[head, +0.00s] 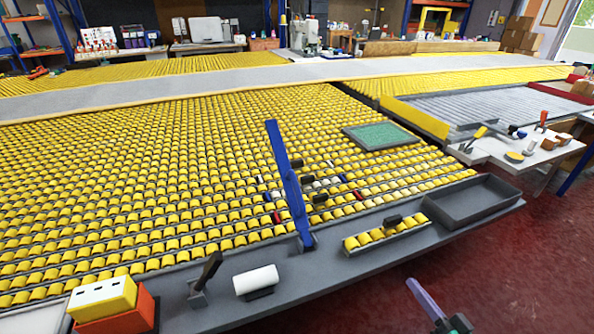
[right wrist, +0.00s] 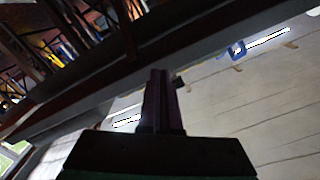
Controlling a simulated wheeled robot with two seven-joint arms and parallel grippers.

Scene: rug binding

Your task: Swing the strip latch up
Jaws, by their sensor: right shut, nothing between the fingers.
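A long blue bar (head: 285,182) rises from a small base at the grey front ledge and slants up and left over the yellow rollers; I cannot tell if it stands or lies back. A short dark lever (head: 209,270) on a grey bracket tilts up and right at the left of the ledge. Which of these is the strip latch is not clear. My right gripper (head: 417,291) is in front of the ledge over the red floor, apart from both. Its fingers are shut and empty in the right wrist view (right wrist: 161,95). My left gripper is out of view.
The ledge holds a white roll (head: 256,280), an orange and yellow box (head: 110,305), a yellow roller strip with a dark handle (head: 387,235) and a grey tray (head: 471,201). A green pad (head: 380,136) lies on the rollers. Red floor (head: 530,255) is open at right.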

